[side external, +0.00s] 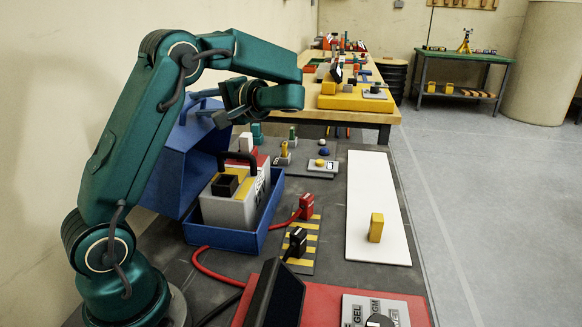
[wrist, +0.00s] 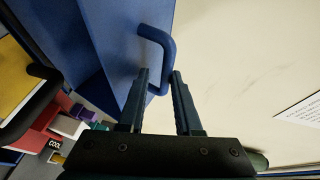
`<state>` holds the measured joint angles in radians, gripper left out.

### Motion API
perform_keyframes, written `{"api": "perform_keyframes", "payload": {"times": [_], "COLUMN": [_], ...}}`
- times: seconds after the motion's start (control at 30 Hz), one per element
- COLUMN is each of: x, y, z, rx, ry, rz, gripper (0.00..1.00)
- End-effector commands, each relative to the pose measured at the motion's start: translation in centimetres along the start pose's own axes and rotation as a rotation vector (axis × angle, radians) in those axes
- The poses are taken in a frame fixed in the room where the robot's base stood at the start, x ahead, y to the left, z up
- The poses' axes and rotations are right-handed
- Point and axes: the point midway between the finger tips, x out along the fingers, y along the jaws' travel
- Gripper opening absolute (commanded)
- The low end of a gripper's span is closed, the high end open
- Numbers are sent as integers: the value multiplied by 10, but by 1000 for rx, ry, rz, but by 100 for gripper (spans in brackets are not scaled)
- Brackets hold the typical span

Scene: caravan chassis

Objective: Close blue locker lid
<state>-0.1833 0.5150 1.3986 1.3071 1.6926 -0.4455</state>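The blue locker (side external: 275,205) stands on the dark bench with its blue lid (side external: 180,160) raised, leaning back on the wall side. The lid (wrist: 110,40) fills the upper left of the wrist view, with its blue handle (wrist: 168,50) at its edge. My gripper (side external: 222,118) is at the top of the lid, beside the handle. In the wrist view my gripper (wrist: 160,72) has its two fingers apart, and the handle's lower end shows between them. I cannot tell whether they touch it.
A grey-and-white battery-like box (side external: 232,208) with a black handle sits inside the locker. Red (side external: 307,206) and black (side external: 297,242) plugs with cables lie in front. A white board with a yellow block (side external: 376,228) is to the right. The wall is close behind the lid.

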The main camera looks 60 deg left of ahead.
Motion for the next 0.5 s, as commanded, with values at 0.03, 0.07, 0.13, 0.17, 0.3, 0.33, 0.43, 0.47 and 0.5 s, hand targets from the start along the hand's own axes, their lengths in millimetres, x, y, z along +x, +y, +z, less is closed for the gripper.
{"api": "perform_keyframes", "payload": {"times": [0.03, 0.07, 0.13, 0.17, 0.3, 0.33, 0.43, 0.47, 0.5], "x": [10, 14, 26, 30, 49, 53, 64, 67, 72], "y": [-3, -5, -8, -9, -12, -12, -12, -12, -12], "z": [6, 7, 12, 14, 21, 23, 27, 29, 30], "rx": [0, 0, 0, 1, -1, 0, -1, -1, -1], "ry": [-7, -5, -5, -5, -4, -2, -1, -2, 0], "rz": [2, 3, 2, 1, 0, 0, 1, 0, 0], "gripper": [26, 26, 26, 26, 26, 26, 26, 26, 26]}}
